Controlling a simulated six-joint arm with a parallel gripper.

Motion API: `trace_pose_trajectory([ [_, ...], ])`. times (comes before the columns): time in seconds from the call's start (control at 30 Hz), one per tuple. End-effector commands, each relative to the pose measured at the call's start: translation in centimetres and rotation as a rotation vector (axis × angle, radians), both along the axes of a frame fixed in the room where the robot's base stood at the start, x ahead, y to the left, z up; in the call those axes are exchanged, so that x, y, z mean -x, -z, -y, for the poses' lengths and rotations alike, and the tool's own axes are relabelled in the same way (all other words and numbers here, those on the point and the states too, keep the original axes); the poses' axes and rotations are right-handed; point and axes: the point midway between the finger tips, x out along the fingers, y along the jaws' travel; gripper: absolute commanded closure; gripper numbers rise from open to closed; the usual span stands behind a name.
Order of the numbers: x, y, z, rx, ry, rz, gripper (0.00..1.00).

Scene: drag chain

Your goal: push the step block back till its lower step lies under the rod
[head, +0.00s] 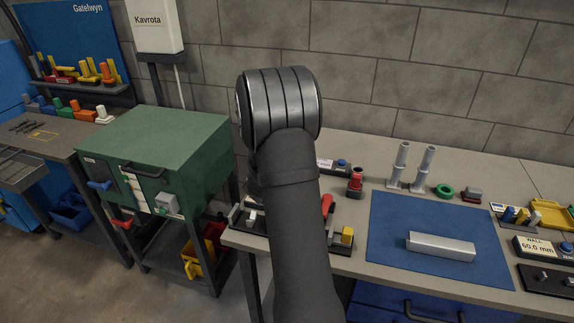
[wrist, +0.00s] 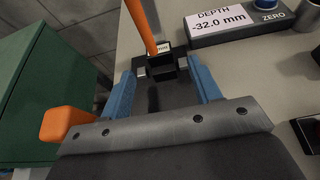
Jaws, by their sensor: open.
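My gripper (wrist: 165,66) is open in the wrist view, with one blue finger on each side of a dark fixture. An orange rod (wrist: 143,24) comes down from the top and ends at a small black block (wrist: 160,66) with a square recess, between the fingertips. I cannot tell for sure whether this block is the step block, nor which part of it lies under the rod. No contact between fingers and block can be made out. In the head view my arm hides the gripper and most of the fixture.
A depth display (wrist: 222,22) reading -32.0 mm stands beyond the right finger. In the head view a green cabinet (head: 160,135) stands left of the bench, and a blue mat (head: 390,250) with a silver bar (head: 440,246) lies right.

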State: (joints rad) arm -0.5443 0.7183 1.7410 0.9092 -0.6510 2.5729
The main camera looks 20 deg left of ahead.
Motion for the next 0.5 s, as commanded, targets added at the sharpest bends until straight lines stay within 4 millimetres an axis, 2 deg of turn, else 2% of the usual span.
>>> trace_pose_trajectory([
  [0.1,-2.2,1.0,0.1,0.000,0.003,-0.001,0.43],
  [0.23,-4.1,1.7,0.0,0.000,0.001,-0.001,0.43],
  [0.5,-5.8,2.4,0.0,0.000,0.001,0.000,0.43],
])
